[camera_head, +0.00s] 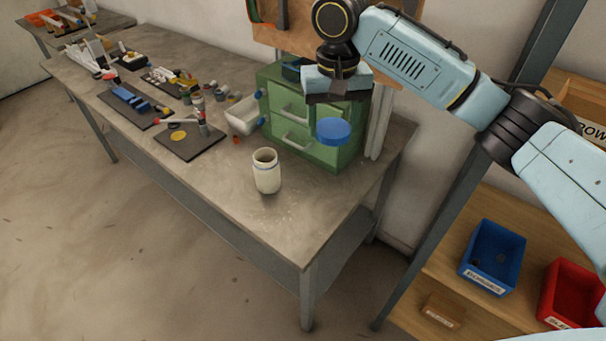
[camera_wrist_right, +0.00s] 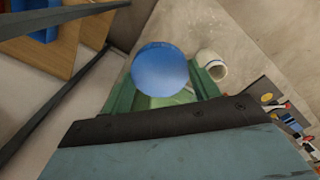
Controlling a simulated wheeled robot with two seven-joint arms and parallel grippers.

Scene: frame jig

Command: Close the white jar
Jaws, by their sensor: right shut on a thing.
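The white jar (camera_head: 267,177) stands upright on the workbench near its front edge, its mouth open. It also shows in the right wrist view (camera_wrist_right: 212,67). The round blue lid (camera_head: 333,131) hangs level in the air below my right gripper (camera_head: 336,110), up and to the right of the jar in the head view. In the right wrist view the lid (camera_wrist_right: 160,70) fills the middle, apart from the jar. My right gripper is shut on the lid; its fingertips are hard to make out. My left gripper is out of view.
A green drawer cabinet (camera_head: 291,141) stands close behind the lid, with a white bin (camera_head: 243,117) beside it. Dark mats (camera_head: 190,150) with tools and small parts cover the bench's left. Bare bench surrounds the jar. A blue bin (camera_head: 493,257) is on the right shelf.

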